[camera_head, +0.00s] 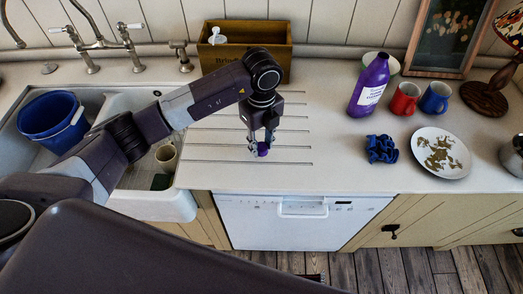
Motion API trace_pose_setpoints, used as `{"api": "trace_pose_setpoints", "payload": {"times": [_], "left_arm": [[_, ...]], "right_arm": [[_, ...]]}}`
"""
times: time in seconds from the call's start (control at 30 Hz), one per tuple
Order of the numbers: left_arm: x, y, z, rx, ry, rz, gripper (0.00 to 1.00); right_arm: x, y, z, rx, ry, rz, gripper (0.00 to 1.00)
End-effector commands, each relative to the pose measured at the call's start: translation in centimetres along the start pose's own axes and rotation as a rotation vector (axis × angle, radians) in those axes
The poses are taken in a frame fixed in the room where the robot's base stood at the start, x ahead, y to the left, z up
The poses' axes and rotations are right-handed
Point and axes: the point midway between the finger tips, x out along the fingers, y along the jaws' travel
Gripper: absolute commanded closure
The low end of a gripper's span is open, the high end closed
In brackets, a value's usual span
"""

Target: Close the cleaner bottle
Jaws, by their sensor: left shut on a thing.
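The cleaner bottle (369,86) is purple with a white label. It stands upright on the counter at the right of centre; its top looks purple, but I cannot tell whether it is capped. My left gripper (262,147) points down over the grooved drainer left of the bottle. It is shut on a small purple cap (263,149), held low near the counter; I cannot tell whether the cap touches the surface. My right gripper is not in view.
Behind the bottle is a pale bowl (393,64). A red mug (404,99), a blue mug (435,98), a plate (441,170) and a blue cloth (381,149) are close by. A wooden box (283,57) stands behind my gripper. The sink (180,203) is at left.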

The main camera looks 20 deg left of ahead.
Motion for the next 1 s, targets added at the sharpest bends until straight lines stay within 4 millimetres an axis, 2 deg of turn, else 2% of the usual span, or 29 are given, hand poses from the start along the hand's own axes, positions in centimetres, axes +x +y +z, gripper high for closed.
{"api": "trace_pose_setpoints", "payload": {"times": [0.27, 0.3, 0.4, 0.5, 0.73, 1.0], "left_arm": [[-8.0, -0.2, 0.1, 0.001, -0.005, -0.009, 0.80], [-9.4, -0.2, 0.2, 0.000, -0.006, -0.008, 0.80], [-12.1, -0.1, 0.2, 0.000, -0.006, -0.006, 0.80], [-13.8, -0.1, 0.1, -0.001, -0.005, -0.004, 0.80], [-16.1, 0.0, 0.1, -0.002, -0.002, -0.002, 0.80], [-16.6, 0.0, 0.0, -0.001, 0.000, -0.001, 0.80]], "right_arm": [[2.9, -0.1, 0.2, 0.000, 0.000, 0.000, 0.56], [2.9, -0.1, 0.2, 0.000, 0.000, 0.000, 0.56], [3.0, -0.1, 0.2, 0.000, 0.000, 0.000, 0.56], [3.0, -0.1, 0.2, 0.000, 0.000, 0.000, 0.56], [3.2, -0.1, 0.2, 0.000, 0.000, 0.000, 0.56], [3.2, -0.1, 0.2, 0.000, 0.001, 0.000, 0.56]]}}
